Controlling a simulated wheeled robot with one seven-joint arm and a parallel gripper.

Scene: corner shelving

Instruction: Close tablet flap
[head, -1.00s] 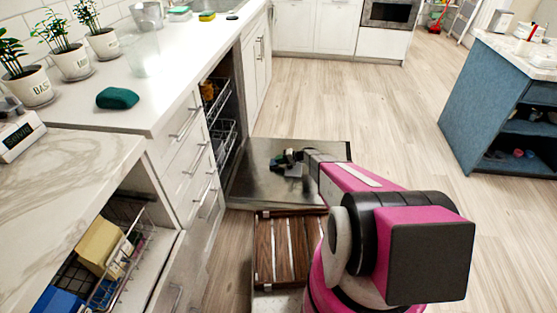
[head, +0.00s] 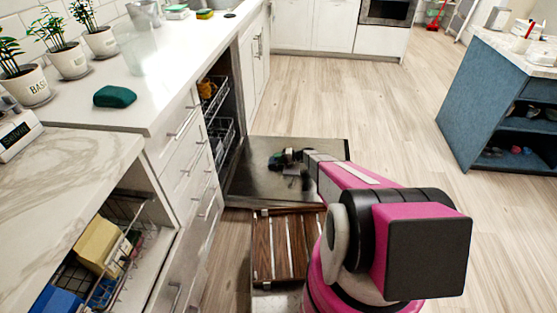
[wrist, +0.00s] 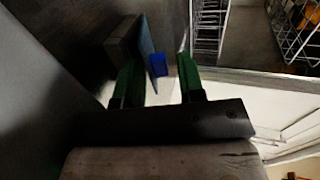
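The open dishwasher door (head: 250,180) lies flat, its dark metal inner face up. My gripper (head: 285,158) is low over this door in the head view. In the wrist view my gripper (wrist: 160,72) has its two green-dark fingers apart. A thin grey-blue plate, which looks like the tablet flap (wrist: 150,48), stands up between the finger lines, close to the left finger; I cannot tell if they touch. A small bright blue piece (wrist: 158,65) shows beside it, between the fingers. A grey block (wrist: 122,40) is left of the plate. In the head view the flap is too small to make out.
Dishwasher racks (head: 220,135) are inside the cabinet left of the door; a rack also shows in the wrist view (wrist: 207,25). A slatted wooden piece (head: 290,248) lies in front of the door. A blue island (head: 490,110) stands right. Floor between is clear.

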